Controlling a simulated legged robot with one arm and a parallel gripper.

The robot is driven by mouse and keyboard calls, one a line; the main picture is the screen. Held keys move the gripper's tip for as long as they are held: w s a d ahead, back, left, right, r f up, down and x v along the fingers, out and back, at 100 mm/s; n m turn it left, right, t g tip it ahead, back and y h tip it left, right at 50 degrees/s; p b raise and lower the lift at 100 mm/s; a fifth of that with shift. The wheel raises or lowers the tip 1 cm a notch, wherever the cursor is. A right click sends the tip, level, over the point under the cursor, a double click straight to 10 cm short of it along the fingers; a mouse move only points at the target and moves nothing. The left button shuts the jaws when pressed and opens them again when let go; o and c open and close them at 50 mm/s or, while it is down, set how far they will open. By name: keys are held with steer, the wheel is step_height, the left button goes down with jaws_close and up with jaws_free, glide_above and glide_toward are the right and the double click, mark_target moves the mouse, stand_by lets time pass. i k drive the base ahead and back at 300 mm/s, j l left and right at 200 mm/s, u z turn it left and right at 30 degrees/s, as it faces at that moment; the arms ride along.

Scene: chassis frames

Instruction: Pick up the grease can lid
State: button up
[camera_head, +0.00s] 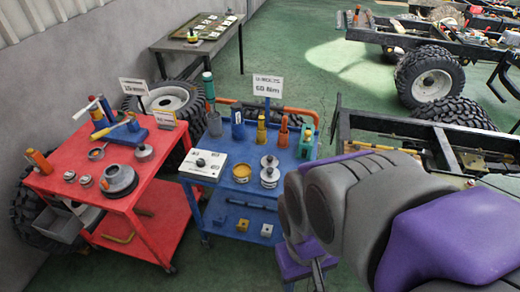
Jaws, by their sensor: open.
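I cannot tell for sure which item is the grease can lid. Candidates are small round metal pieces: on the blue cart (215,151), a silvery disc with a knob (269,161) and a similar piece (269,178) in front of it. A yellow-topped round tin (241,173) stands left of them.
A signpost reading 60 Nm (267,87), a blue cup (238,126) and upright tools line the blue cart's back. A white box (203,165) sits at its front left. A dark round part (119,180) is on the red cart. Chassis frames with wheels (430,78) stand right.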

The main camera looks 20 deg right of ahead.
mark_target(269, 161)
steer(key=i+l+u, duration=0.1)
steer(key=i+l, duration=0.8)
steer(key=l, duration=0.15)
steer(key=u, duration=0.05)
